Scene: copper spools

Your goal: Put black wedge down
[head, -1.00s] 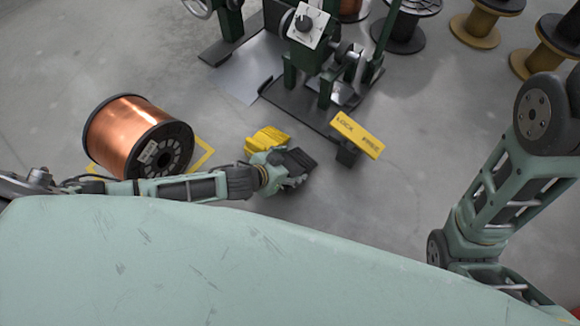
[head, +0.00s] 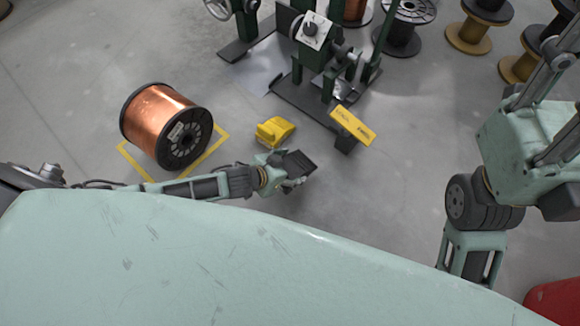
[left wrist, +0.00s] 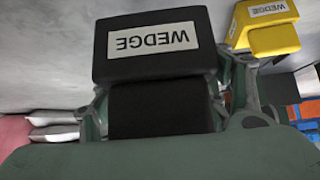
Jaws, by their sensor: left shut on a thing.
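The black wedge (head: 294,165) is held in my left gripper (head: 284,180), above the grey floor in the head view. In the left wrist view the black wedge (left wrist: 150,46) fills the upper middle, with a white label reading WEDGE upside down. The fingers of my left gripper (left wrist: 165,105) are on both sides of it, shut on it. A yellow wedge (head: 274,131) lies on the floor just beyond the gripper; it also shows at the upper right of the left wrist view (left wrist: 268,25). My right arm stands at the right of the head view, but its gripper is not in view.
A copper spool (head: 165,127) lies on its side within a yellow floor outline (head: 205,160) at the left. Black and yellow spools (head: 478,25) stand at the upper right. Floor right of the gripper is clear.

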